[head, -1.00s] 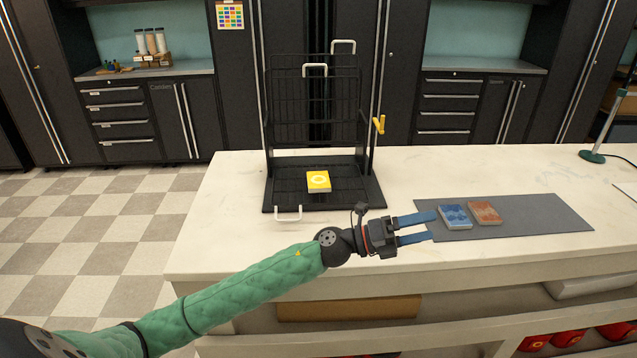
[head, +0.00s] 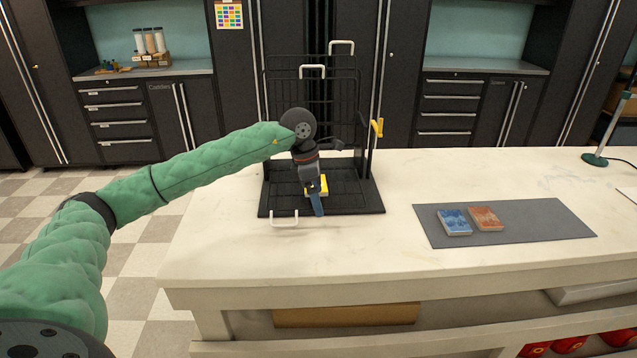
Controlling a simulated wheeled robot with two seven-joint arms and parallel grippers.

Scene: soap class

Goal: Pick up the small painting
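A small yellow painted block (head: 323,191), the likely small painting, lies on the black wire rack's base (head: 355,203). Two more small painted blocks, a blue one (head: 454,221) and an orange-brown one (head: 486,218), lie side by side on a grey mat (head: 545,222). My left gripper (head: 317,205) points down over the rack base, right at the yellow block and partly covering it. Its blue fingers overlap in this view, so I cannot tell whether they are open, shut or touching the block. My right gripper is not in view.
The black rack has an upright wire back with white handles (head: 312,71) and a yellow lever (head: 377,128) on its right. A white handle (head: 284,218) sits at its front. A green stand (head: 595,158) is at far right. The white tabletop (head: 230,250) in front is clear.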

